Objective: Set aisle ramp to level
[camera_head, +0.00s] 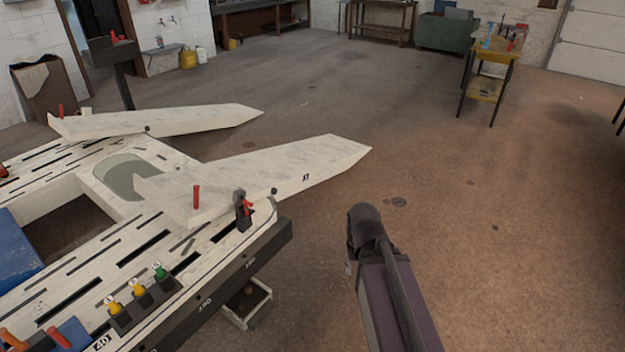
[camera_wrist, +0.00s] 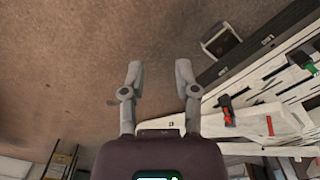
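Two long pale wedge-ended ramps stick out from the frame bench (camera_head: 95,250). The near ramp (camera_head: 285,168) carries a small dark mark and an upright red handle (camera_head: 196,197). A dark bracket with a red lever (camera_head: 246,207) stands beside its base at the bench corner. The far ramp (camera_head: 165,121) has its own red handle (camera_head: 61,111). I cannot tell which is the aisle ramp or its exact tilt. In the wrist view, my gripper (camera_wrist: 159,72) is open and empty over bare floor. The near ramp (camera_wrist: 255,118), red lever (camera_wrist: 228,115) and red handle (camera_wrist: 270,125) lie to its right, apart.
Yellow and green knobs (camera_head: 138,287) line the bench's near edge. A small white-rimmed stand (camera_head: 247,305) is below the bench. A yellow-topped table (camera_head: 490,75) stands at the back right. The floor (camera_head: 480,220) right of the ramps is clear.

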